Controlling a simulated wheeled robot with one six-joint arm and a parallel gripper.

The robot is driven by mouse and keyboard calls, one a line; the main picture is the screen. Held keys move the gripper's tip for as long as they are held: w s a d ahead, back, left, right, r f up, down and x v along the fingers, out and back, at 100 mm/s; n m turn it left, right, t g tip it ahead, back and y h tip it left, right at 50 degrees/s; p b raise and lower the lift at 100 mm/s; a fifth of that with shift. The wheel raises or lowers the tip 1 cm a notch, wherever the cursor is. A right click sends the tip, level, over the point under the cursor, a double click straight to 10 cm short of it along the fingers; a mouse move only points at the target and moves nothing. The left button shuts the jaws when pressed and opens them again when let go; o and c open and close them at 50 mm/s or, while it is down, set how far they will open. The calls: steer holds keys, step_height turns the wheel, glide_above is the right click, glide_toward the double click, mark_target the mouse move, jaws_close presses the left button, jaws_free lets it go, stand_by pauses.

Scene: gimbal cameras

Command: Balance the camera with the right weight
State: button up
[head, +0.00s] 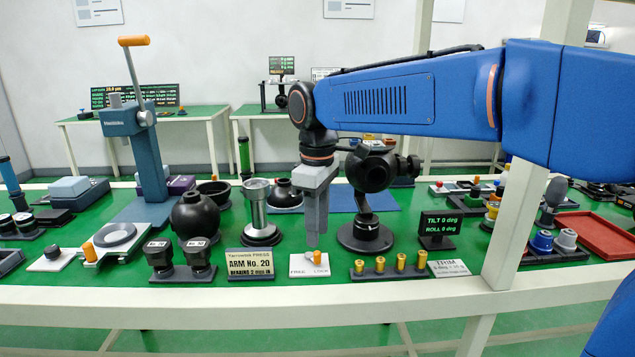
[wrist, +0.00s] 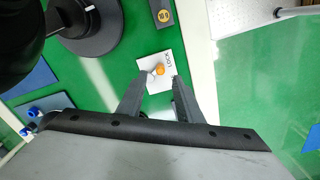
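The camera gimbal (head: 370,172), a black ball-like body on a round base, stands on the green bench; part of it shows at the top left of the wrist view (wrist: 88,25). The display (head: 437,226) reads TILT 0 deg, ROLL 0 deg. Several brass weights (head: 380,264) of different heights stand in a dark rack. A white FREE/LOCK plate (head: 300,267) carries an orange knob (wrist: 158,69), seemingly nearer LOCK. My gripper (wrist: 157,78) points down over the plate. Its fingers are apart, one on each side of the knob; contact cannot be told.
A TRIM card (head: 449,268) lies right of the rack. An ARM No. 20 sign (head: 250,265) and a press (head: 148,150) stand to the left. A white post (head: 510,225) rises at the right. A red tray (head: 600,232) lies beyond it.

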mark_target(318, 252)
step_height(318, 252, up, 12)
steer(key=shift+f, duration=0.2)
stand_by(0.4)
steer(key=s+d+f+m+t, duration=0.4)
steer(key=s+d+f+m, duration=0.8)
steer(key=s+d+f, duration=0.9)
step_height(318, 252, down, 4)
steer(key=shift+d+r+m+t, duration=0.2)
steer(key=shift+d+m+t, duration=0.15)
steer(key=shift+d, duration=0.9)
